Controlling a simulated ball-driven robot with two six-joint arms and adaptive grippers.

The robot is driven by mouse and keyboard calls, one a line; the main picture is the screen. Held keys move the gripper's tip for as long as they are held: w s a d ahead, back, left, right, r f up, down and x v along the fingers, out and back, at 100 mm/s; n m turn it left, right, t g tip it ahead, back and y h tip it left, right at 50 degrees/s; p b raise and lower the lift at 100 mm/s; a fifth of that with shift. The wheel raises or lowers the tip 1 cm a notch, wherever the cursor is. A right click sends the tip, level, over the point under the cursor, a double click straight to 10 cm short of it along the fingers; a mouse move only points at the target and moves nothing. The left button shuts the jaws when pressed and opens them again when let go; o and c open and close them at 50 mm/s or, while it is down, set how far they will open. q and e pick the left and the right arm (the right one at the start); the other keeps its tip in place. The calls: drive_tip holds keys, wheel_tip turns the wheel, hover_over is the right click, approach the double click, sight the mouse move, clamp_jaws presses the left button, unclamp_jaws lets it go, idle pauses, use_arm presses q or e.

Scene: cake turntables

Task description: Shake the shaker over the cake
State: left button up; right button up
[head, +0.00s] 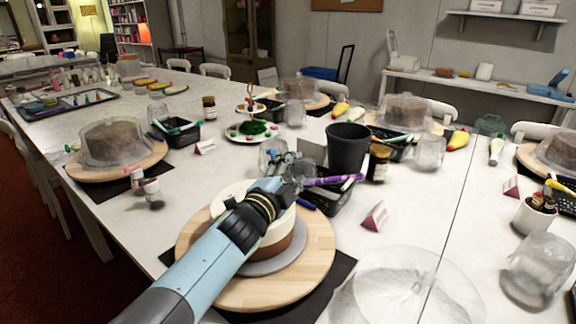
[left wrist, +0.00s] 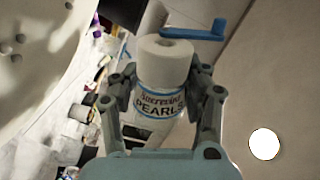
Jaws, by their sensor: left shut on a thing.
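A round cake (head: 281,236) with a cream top and a brown lower side stands on a grey disc on a wooden turntable (head: 312,272). My left arm reaches across the cake and hides part of it. My left gripper (head: 287,168) is past the cake's far side in the head view. In the left wrist view my left gripper (left wrist: 163,108) is shut on a white shaker (left wrist: 162,70) with a label reading "PEARLS". The shaker cannot be made out clearly in the head view. My right gripper is not in view.
A black bin (head: 348,147), a dark jar (head: 378,162) and a black basket with a purple tool (head: 333,181) stand just beyond the cake. A clear dome (head: 405,288) is at the front right. Other covered cakes stand around the table.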

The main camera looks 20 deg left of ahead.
sight(298, 179)
use_arm(q)
drive_tip(key=shift+s+d, duration=0.95)
drive_tip(key=shift+a+r+n+p, duration=0.1)
drive_tip(key=shift+r+n+p, duration=0.1)
drive_tip(key=shift+n+p, duration=0.3)
drive_tip(key=shift+d+r, duration=0.15)
drive_tip(key=shift+d, duration=0.2)
drive_tip(key=shift+a+f, duration=0.2)
drive_tip(key=shift+a, duration=0.15)
drive_tip(key=shift+a+r+n, duration=0.1)
drive_tip(key=shift+r+n, duration=0.1)
drive_tip(key=shift+n, duration=0.3)
